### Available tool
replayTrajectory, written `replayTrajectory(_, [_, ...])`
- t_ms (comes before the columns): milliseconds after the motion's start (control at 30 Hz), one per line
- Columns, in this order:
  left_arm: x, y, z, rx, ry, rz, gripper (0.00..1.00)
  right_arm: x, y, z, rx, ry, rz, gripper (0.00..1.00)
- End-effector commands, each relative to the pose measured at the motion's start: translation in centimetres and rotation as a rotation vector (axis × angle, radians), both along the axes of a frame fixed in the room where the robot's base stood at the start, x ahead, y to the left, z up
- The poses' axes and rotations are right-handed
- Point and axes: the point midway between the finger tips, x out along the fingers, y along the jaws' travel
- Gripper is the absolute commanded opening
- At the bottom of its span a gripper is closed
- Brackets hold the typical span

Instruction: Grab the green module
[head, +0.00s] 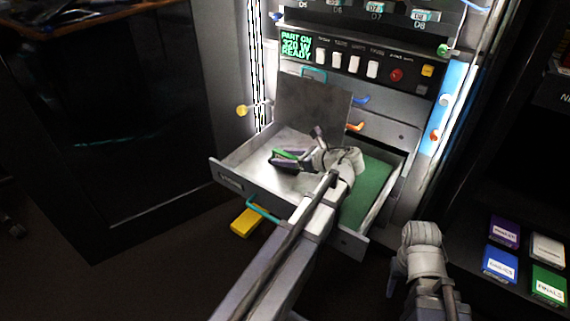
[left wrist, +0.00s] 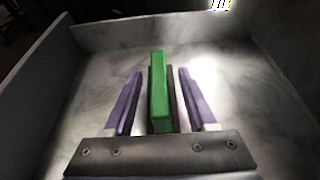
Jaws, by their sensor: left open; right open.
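The green module (left wrist: 158,90) stands inside the open metal drawer (left wrist: 230,65), a slim upright block with a dark part along its right side. In the left wrist view it sits between the two purple fingers of my left gripper (left wrist: 160,100), with a gap on each side. In the head view the left gripper (head: 287,158) is inside the drawer, and the green module (head: 286,153) shows as a thin green strip between its fingers. My right gripper (head: 398,282) is low at the right, outside the drawer; its fingers are hard to make out.
The drawer has a teal handle (head: 262,209) and a green mat (head: 367,190) on its right side. A grey plate (head: 313,108) stands upright at its back. A control panel (head: 372,68) rises behind. Several labelled boxes (head: 500,264) lie on the right shelf.

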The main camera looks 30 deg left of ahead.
Motion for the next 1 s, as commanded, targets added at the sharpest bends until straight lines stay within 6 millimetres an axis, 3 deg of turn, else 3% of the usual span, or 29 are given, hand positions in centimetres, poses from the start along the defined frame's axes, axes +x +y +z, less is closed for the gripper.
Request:
replayTrajectory(200, [0.02, 0.10, 0.02, 0.000, 0.000, -0.001, 0.56, 0.00, 0.00, 0.03, 0.000, 0.000, 0.000, 0.50])
replayTrajectory(700, [0.01, 0.07, 0.02, 0.000, 0.000, 0.000, 0.00, 0.00, 0.00, 0.03, 0.000, 0.000, 0.000, 0.50])
replayTrajectory(1000, [0.01, 0.07, 0.03, 0.000, 0.000, 0.000, 0.00, 0.00, 0.00, 0.03, 0.000, 0.000, 0.000, 0.50])
